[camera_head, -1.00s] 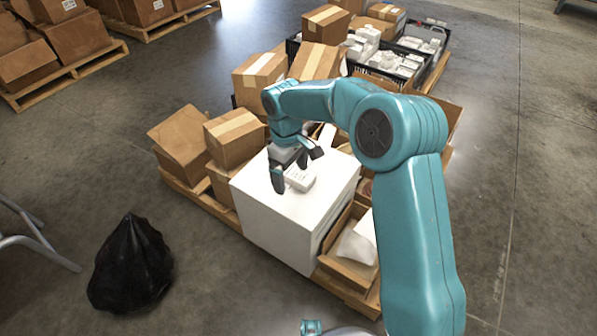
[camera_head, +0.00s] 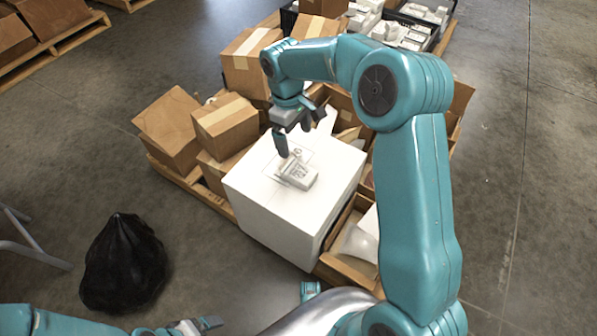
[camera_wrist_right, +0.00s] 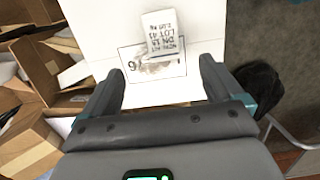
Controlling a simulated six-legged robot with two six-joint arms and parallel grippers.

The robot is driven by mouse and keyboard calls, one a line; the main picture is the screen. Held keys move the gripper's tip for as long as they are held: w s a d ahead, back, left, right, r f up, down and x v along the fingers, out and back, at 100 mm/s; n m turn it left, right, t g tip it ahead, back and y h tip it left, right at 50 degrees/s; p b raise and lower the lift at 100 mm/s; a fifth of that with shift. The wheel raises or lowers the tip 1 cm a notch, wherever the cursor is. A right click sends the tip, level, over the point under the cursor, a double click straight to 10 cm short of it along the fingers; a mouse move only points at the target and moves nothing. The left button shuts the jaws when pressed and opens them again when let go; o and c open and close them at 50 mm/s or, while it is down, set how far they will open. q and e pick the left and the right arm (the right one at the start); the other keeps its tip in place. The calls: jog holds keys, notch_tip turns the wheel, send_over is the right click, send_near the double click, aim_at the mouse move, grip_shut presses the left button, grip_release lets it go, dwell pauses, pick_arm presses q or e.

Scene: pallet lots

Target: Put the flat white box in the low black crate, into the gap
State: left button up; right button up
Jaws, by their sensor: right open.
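The flat white box (camera_head: 299,174), a small box with printed lettering, lies on top of a large white carton (camera_head: 256,190). In the right wrist view the box (camera_wrist_right: 162,38) shows beyond my fingertips, over a printed panel on the carton. My right gripper (camera_head: 301,130) is open and empty, just above and behind the box in the head view; its fingers (camera_wrist_right: 160,88) stand wide apart in the wrist view. The low black crate (camera_head: 437,38) stands at the back, holding white packages; its gap cannot be made out. My left gripper (camera_head: 200,326) shows at the bottom edge, its jaws unclear.
Cardboard boxes (camera_head: 226,122) crowd the pallet left of and behind the carton. An open cardboard box (camera_head: 347,268) stands at its right. A black bag (camera_head: 124,264) lies on the floor at left. Floor at far right is clear.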

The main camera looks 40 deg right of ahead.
jog(key=b, duration=0.2)
send_over(299, 171)
jog(key=f, duration=0.7)
jog(key=shift+w+a+f, duration=0.1)
jog(key=shift+w+f, duration=0.15)
notch_tip(299, 171, down, 5)
jog(key=shift+s+f+b, duration=0.1)
jog(key=shift+s+b, duration=0.05)
jog(key=shift+b, duration=1.05)
jog(key=c, duration=1.2)
